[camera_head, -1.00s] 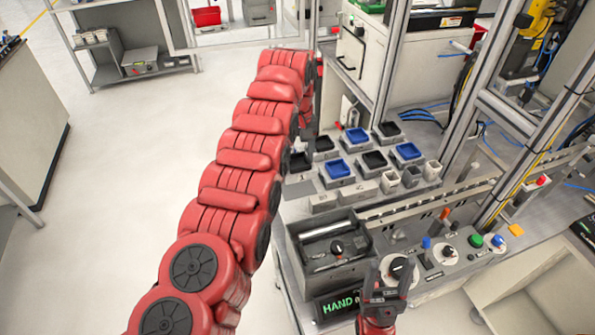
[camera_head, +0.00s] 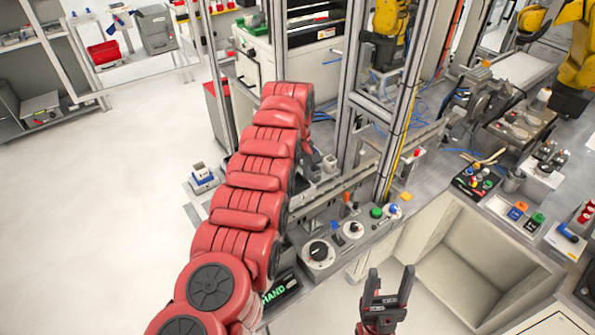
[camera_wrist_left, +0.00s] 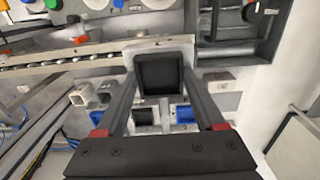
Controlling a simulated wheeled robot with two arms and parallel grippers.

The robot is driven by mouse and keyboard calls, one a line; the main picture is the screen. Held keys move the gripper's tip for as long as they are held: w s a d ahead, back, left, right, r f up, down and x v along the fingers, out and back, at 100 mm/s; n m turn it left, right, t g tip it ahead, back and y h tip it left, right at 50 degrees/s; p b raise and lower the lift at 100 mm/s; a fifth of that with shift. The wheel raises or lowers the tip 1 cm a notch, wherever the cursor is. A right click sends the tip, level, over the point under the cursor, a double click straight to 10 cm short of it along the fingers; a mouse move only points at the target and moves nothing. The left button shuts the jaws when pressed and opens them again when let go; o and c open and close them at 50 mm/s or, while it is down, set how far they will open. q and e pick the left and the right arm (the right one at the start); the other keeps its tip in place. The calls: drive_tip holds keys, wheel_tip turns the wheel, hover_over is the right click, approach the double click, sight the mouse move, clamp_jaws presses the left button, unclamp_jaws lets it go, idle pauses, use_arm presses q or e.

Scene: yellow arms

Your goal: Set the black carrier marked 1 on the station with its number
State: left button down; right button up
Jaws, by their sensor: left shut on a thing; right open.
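A black square carrier (camera_wrist_left: 160,73) sits between the fingers of my left gripper (camera_wrist_left: 160,85) in the left wrist view, with grey material around it. My left gripper is shut on it. No number is readable on it. In the head view my red left arm hides that gripper and the carrier. Below the carrier in the wrist view are further trays, including a blue one (camera_wrist_left: 184,113) and a black one (camera_wrist_left: 143,116); their station numbers are not readable. My right gripper (camera_head: 388,286) is open and empty at the bottom of the head view.
A panel with knobs (camera_head: 318,251) and a green button (camera_head: 376,212) lies right of my left arm. A rail (camera_wrist_left: 60,63) crosses the wrist view. Upright frame posts (camera_head: 352,90) stand behind. An open pale bin (camera_head: 455,265) is at right. The floor at left is clear.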

sight(297, 185)
use_arm(q)
drive_tip(key=shift+d+f, duration=0.1)
drive_tip(key=shift+d, duration=0.05)
drive_tip(key=shift+f, duration=0.9)
wheel_tip(297, 185, down, 4)
drive_tip(key=shift+b, duration=1.1)
drive_tip(key=shift+w+f+b, duration=0.1)
drive_tip(key=shift+f+b, duration=0.25)
drive_tip(key=shift+f, duration=0.15)
drive_tip(key=shift+f, duration=0.2)
drive_tip(key=shift+f+b, duration=0.3)
drive_tip(key=shift+b, duration=0.15)
drive_tip(key=shift+f+b, duration=0.3)
drive_tip(key=shift+f, duration=0.1)
